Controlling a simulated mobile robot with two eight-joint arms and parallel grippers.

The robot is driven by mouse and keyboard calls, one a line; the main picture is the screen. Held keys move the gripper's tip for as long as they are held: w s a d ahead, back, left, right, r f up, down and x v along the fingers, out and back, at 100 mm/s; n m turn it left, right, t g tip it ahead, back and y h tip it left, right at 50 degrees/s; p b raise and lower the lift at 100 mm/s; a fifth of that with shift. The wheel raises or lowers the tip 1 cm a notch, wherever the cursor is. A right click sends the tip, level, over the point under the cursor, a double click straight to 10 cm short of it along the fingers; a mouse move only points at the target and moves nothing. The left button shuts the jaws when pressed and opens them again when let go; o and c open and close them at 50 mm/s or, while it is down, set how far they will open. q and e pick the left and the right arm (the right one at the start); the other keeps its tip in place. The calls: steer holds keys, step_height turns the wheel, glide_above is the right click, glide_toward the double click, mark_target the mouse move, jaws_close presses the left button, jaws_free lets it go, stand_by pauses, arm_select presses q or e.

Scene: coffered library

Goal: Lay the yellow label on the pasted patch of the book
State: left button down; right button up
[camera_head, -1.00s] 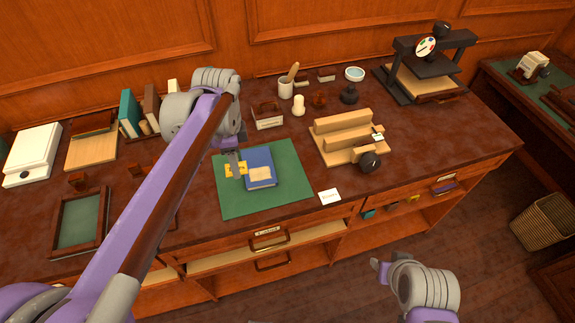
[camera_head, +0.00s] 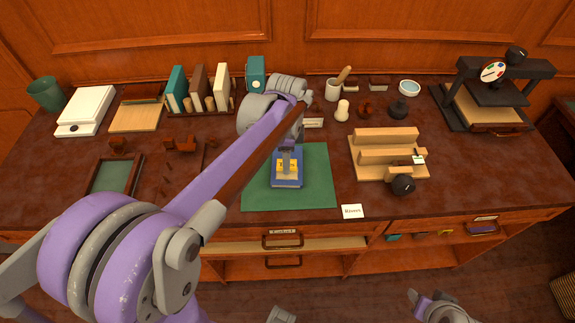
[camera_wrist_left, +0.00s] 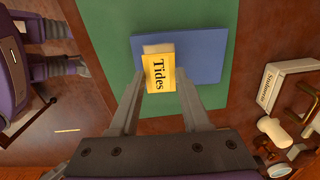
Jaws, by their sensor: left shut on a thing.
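The blue book (camera_head: 287,184) lies on the green mat (camera_head: 315,190) at the middle of the bench; its cover also shows in the left wrist view (camera_wrist_left: 207,58). My left gripper (camera_head: 288,158) is over the book, shut on the yellow label (camera_wrist_left: 161,74), which reads "Tides". The pale pasted patch (camera_wrist_left: 157,48) shows only as a strip beyond the label, which covers the rest. I cannot tell whether the label touches the patch or hangs just above it. My right gripper (camera_head: 424,300) is low at the bottom right, away from the bench top; its jaws are unclear.
A wooden stand (camera_head: 386,155) with a black knob is right of the mat. A white card (camera_head: 352,211) lies near the front edge. Behind stand a brush pot (camera_head: 332,91) and a row of books (camera_head: 199,88). A press (camera_head: 495,95) is at the back right.

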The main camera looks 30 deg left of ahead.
arm_select(q)
steer(key=shift+f, duration=1.55)
steer(key=shift+f, duration=0.3)
steer(key=shift+c, duration=1.8)
jaws_free()
